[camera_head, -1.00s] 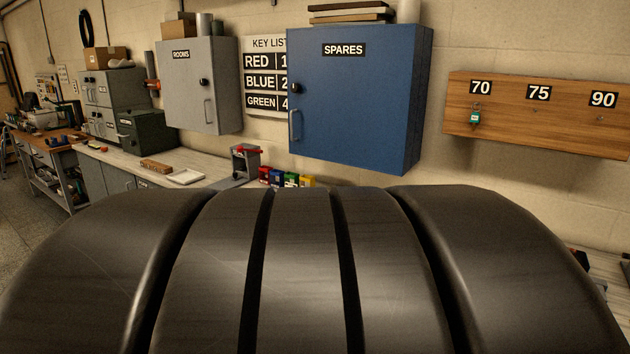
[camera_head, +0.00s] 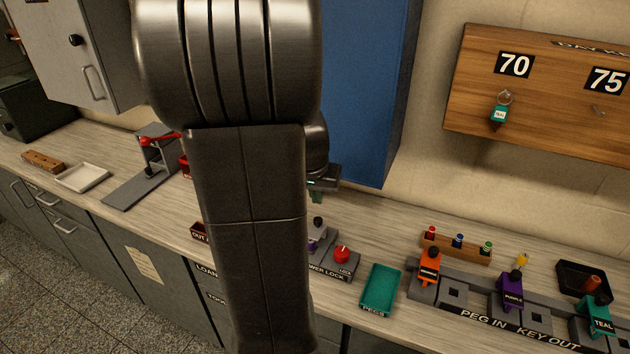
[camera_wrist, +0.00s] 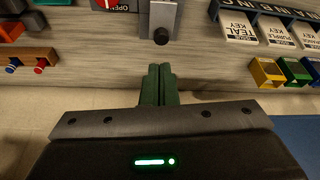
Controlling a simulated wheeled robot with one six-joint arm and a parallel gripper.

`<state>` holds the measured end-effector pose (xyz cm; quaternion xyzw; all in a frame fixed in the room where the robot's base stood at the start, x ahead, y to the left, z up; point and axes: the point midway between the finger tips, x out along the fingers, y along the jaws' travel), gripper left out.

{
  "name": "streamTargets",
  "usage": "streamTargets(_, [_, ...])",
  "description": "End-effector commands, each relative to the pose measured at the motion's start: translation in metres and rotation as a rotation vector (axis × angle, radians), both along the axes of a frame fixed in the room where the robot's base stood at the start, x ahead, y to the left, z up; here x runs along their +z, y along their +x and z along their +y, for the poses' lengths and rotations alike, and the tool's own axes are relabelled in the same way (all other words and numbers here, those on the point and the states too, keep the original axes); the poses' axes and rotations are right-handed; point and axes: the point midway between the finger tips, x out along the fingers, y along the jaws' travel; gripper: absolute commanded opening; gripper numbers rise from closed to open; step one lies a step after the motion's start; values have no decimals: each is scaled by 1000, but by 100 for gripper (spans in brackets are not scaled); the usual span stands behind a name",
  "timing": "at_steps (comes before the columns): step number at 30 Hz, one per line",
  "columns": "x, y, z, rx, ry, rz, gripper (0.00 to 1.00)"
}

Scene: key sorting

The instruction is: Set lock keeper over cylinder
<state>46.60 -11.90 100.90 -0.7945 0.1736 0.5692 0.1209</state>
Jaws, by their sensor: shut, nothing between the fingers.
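The lock unit, its label partly hidden and ending in "WER LOCK", stands on the bench with a red knob (camera_head: 342,254). Beside the knob is a grey piece with a black knob (camera_head: 318,222), probably the lock keeper, with purple just below; my arm hides part of it. In the wrist view the grey keeper-like piece (camera_wrist: 162,14) and its black knob (camera_wrist: 160,36) are just beyond my fingertips, apart from them. I cannot make out the cylinder. My gripper (camera_wrist: 158,68) has its green fingers together and empty; in the head view its fingers (camera_head: 317,197) show above the bench.
A teal tray (camera_head: 380,290) is right of the lock. Further right is a rail with orange (camera_head: 429,266), purple (camera_head: 511,291) and teal (camera_head: 597,316) pieces. A small wooden rack (camera_head: 456,248) stands behind it. The blue cabinet (camera_head: 370,90) hangs close behind my gripper.

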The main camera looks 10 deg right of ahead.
Motion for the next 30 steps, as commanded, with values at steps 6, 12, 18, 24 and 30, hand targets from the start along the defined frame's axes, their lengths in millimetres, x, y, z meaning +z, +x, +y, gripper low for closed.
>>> streamTargets(6, [-3,7,-2,-12,3,-5,0])
streamTargets(12, [-29,14,-6,-11,1,-1,0])
streamTargets(18, [-60,24,-11,-12,2,-1,0])
streamTargets(24, [-82,31,-14,-10,2,-3,0])
streamTargets(30, [-91,34,-15,-10,2,-5,0])
